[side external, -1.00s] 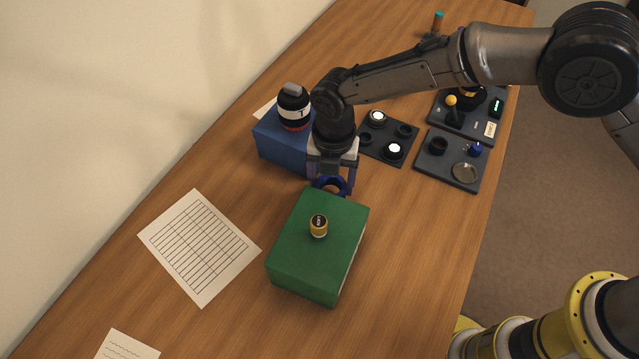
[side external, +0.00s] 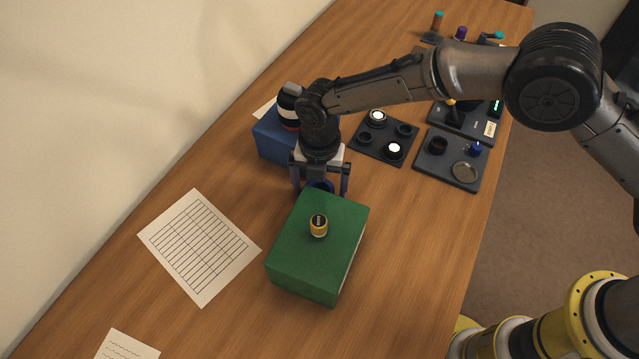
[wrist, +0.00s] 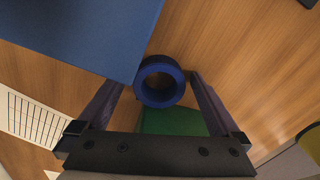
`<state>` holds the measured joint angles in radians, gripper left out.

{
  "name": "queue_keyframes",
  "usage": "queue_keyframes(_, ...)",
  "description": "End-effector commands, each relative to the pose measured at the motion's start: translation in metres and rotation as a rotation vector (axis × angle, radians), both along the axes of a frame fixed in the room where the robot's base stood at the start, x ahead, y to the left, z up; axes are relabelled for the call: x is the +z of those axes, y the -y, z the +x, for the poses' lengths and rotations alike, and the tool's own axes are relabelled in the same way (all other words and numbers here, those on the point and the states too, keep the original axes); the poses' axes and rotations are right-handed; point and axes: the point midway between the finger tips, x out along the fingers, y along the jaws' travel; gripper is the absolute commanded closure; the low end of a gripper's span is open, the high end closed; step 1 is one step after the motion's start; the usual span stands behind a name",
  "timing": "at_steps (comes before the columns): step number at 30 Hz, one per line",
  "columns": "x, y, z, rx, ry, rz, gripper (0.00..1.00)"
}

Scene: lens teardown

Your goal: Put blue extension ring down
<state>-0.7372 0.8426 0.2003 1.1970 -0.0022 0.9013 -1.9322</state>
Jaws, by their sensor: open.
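The blue extension ring (side external: 320,184) shows between my gripper's fingers, just behind the green box (side external: 318,265). In the wrist view the ring (wrist: 158,62) faces the camera with its hole visible, and there is a gap between it and each finger. My gripper (side external: 321,191) is open around the ring, pointing down; it also shows in the wrist view (wrist: 155,80). The ring's underside is hidden, so I cannot tell exactly what it rests on.
A blue box (side external: 277,143) with a black-and-white lens (side external: 289,104) on it stands close behind my gripper. A gold cylinder (side external: 318,226) stands on the green box. Dark trays (side external: 425,165) with small parts lie right. A printed sheet (side external: 199,245) lies left; wood around it is clear.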

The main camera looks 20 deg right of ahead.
Motion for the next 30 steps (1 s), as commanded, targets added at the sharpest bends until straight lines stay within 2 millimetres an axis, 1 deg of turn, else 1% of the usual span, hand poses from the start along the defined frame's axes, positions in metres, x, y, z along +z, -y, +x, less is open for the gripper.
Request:
queue_keyframes(4, 0.005, 0.000, 0.000, 0.000, 0.002, 0.001, 0.00)
queue_keyframes(8, 0.021, -0.001, 0.001, 0.000, 0.003, 0.003, 0.00)
queue_keyframes(15, 0.071, -0.001, 0.001, 0.000, 0.004, 0.004, 0.00)
queue_keyframes(21, 0.105, 0.000, 0.000, 0.000, 0.002, 0.002, 0.00)
queue_keyframes(25, 0.118, 0.000, 0.000, 0.000, 0.002, 0.001, 0.00)
queue_keyframes(30, 0.123, 0.000, 0.000, 0.000, 0.000, 0.000, 0.00)
